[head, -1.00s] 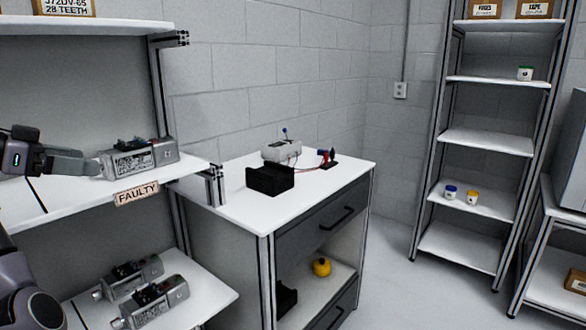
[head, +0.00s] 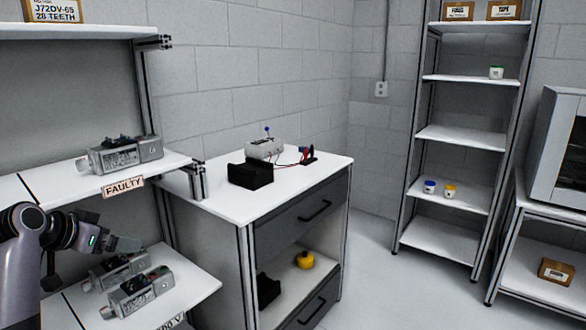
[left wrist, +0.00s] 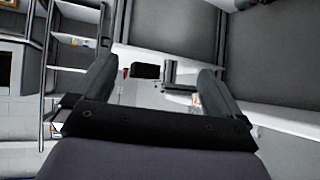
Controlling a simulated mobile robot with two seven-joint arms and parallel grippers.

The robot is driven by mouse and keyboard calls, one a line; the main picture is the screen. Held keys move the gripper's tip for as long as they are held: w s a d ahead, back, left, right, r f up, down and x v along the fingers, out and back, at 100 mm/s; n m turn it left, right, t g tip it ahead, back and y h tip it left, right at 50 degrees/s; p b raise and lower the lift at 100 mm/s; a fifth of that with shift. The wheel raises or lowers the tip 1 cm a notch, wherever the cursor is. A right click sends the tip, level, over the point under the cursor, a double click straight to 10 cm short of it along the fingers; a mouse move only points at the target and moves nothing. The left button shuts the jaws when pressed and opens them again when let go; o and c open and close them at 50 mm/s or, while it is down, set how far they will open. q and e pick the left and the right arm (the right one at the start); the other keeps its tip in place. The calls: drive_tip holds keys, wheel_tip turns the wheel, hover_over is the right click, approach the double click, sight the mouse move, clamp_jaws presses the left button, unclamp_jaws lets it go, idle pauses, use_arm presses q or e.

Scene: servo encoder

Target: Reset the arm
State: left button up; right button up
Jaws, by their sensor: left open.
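My left gripper (head: 128,246) is in front of the shelf unit at the left, low, near the lower shelf with the servos and below the FAULTY shelf. In the left wrist view its two fingers (left wrist: 158,88) stand apart with nothing between them. A grey servo (head: 122,154) lies on the shelf marked with the FAULTY label (head: 123,187), apart from the gripper. On the lower shelf lie two more grey servos, a rear one (head: 118,268) partly hidden by my arm and a front one (head: 141,292). My right gripper is in neither view.
A shelf rack (head: 462,139) stands at the back right. The floor between is clear.

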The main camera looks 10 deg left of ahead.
use_arm(q)
drive_tip(key=s+d+f+y, duration=0.1)
drive_tip(key=s+d+f, duration=0.25)
drive_tip(key=f, duration=0.35)
drive_tip(key=s+d+f, duration=0.2)
drive_tip(key=d+f, duration=0.2)
drive_tip(key=f, duration=0.4)
drive_tip(key=s+d+f+y, duration=0.1)
drive_tip(key=s+d+f, duration=0.2)
drive_tip(key=f, duration=0.4)
drive_tip(key=s+d+f+h, duration=0.1)
drive_tip(key=s+d+f, duration=0.2)
drive_tip(key=s+d, duration=0.5)
drive_tip(key=s+d+f+h, duration=0.2)
drive_tip(key=s+d+f, duration=0.2)
drive_tip(key=s+d, duration=0.4)
drive_tip(key=shift+s+d+f+p, duration=0.15)
drive_tip(key=shift+s+f+p, duration=0.25)
drive_tip(key=shift+s, duration=0.3)
drive_tip(key=shift+r, duration=0.1)
